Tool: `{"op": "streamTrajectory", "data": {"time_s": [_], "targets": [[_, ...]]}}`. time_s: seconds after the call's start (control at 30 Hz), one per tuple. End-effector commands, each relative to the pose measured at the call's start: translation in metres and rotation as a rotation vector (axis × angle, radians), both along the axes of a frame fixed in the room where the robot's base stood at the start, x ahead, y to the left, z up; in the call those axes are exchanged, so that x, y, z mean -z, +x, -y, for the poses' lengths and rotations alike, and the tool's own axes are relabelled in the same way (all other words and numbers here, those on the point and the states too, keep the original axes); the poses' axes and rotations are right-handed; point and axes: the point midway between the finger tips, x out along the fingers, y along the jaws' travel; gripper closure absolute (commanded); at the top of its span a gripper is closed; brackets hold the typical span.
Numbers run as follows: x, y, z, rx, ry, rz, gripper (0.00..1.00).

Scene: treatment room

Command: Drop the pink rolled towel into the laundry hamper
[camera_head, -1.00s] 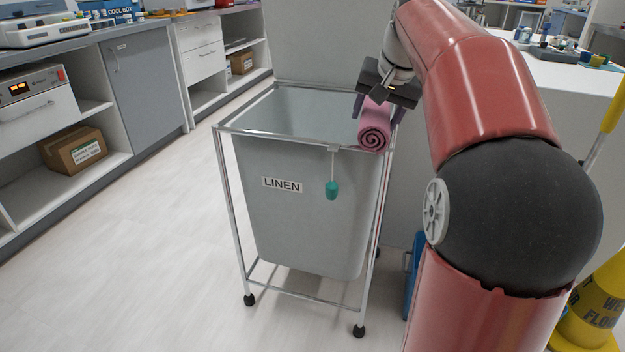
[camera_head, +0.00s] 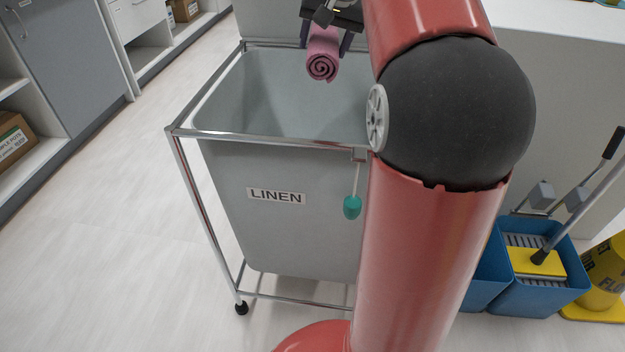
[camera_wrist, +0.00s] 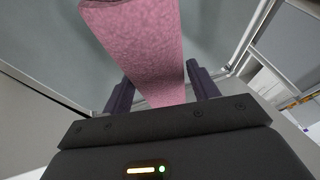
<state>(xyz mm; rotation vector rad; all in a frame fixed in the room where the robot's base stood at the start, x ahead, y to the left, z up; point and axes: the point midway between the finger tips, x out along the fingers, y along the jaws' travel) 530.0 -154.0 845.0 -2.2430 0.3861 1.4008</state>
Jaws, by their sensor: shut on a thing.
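The pink rolled towel (camera_head: 322,66) is held between the two dark fingers of my gripper (camera_head: 325,42), its spiral end facing the head camera. In the head view it appears over the open top of the grey laundry hamper (camera_head: 225,165), which is labelled LINEN and hangs in a chrome frame. In the wrist view the towel (camera_wrist: 145,45) extends away from my gripper (camera_wrist: 160,90), with grey hamper surfaces behind it. The hamper's right side is hidden by my arm. The exact height of the towel above the rim is hard to tell.
A teal tag (camera_head: 352,207) hangs from the hamper's front rail. Blue mop buckets (camera_head: 540,297) and a yellow wet-floor sign (camera_head: 604,275) stand to the right. Cabinets with a cardboard box (camera_head: 14,140) line the left. The floor at left is clear.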

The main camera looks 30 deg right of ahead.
Motion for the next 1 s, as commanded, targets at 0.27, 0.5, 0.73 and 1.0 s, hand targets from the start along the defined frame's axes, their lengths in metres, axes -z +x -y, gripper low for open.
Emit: {"op": "streamTrajectory", "data": {"time_s": [0.27, 0.5, 0.73, 1.0], "targets": [[0.039, 0.0, 0.001, 0.002, 0.0, 0.0, 0.65], [0.049, 0.0, 0.0, 0.0, 0.0, 0.001, 0.65], [0.048, 0.0, 0.0, 0.0, 0.0, 0.0, 0.39], [0.048, 0.0, 0.0, 0.001, 0.0, 0.0, 0.15]]}}
